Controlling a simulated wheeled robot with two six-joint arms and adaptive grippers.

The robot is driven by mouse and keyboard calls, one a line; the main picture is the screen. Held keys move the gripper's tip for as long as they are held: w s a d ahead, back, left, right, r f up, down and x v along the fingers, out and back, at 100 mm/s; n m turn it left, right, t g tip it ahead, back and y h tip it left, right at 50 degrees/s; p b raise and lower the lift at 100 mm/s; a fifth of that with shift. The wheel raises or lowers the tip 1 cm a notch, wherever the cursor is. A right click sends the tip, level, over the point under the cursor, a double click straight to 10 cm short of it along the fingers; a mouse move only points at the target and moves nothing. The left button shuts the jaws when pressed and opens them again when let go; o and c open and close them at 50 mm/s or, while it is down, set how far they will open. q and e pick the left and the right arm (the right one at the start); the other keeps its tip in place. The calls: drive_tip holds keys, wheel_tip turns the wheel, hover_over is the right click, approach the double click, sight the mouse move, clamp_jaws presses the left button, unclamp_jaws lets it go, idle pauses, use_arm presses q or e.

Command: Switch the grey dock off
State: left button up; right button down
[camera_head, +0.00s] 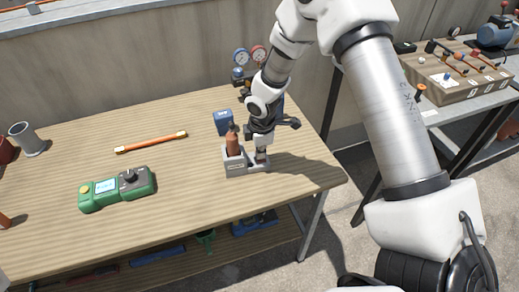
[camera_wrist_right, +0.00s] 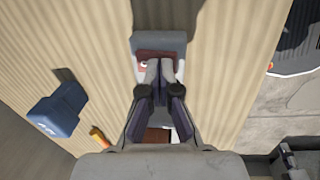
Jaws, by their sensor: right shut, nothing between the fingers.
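The grey dock (camera_head: 236,168) stands on the wooden bench near its right end. A tool with a reddish-brown handle (camera_head: 232,145) stands upright in its left part. My right gripper (camera_head: 261,158) is over the dock's right, lower part, pointing down, shut and empty. In the right wrist view, the shut fingertips (camera_wrist_right: 159,66) lie over a dark red piece (camera_wrist_right: 152,54) on the grey dock (camera_wrist_right: 174,37). The fingers hide part of that piece, so its position and any contact cannot be told. My left gripper is not in view.
A blue box (camera_head: 223,122) stands behind the dock, and gauges (camera_head: 249,56) stand at the back. A green meter (camera_head: 117,189) and an orange rod (camera_head: 151,142) lie to the left. The bench front (camera_head: 190,215) is clear. Another table with a valve panel (camera_head: 460,92) stands at right.

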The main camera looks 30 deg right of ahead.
drive_tip(key=r+p, duration=0.5)
drive_tip(key=shift+w, duration=0.2)
drive_tip(key=shift+w+d+r+b, duration=0.15)
drive_tip(key=shift+w+r+b, duration=0.15)
drive_tip(key=shift+r+b, duration=0.1)
wheel_tip(320, 180, up, 8)
drive_tip(key=shift+w+d, duration=0.15)
drive_tip(key=shift+w, duration=0.05)
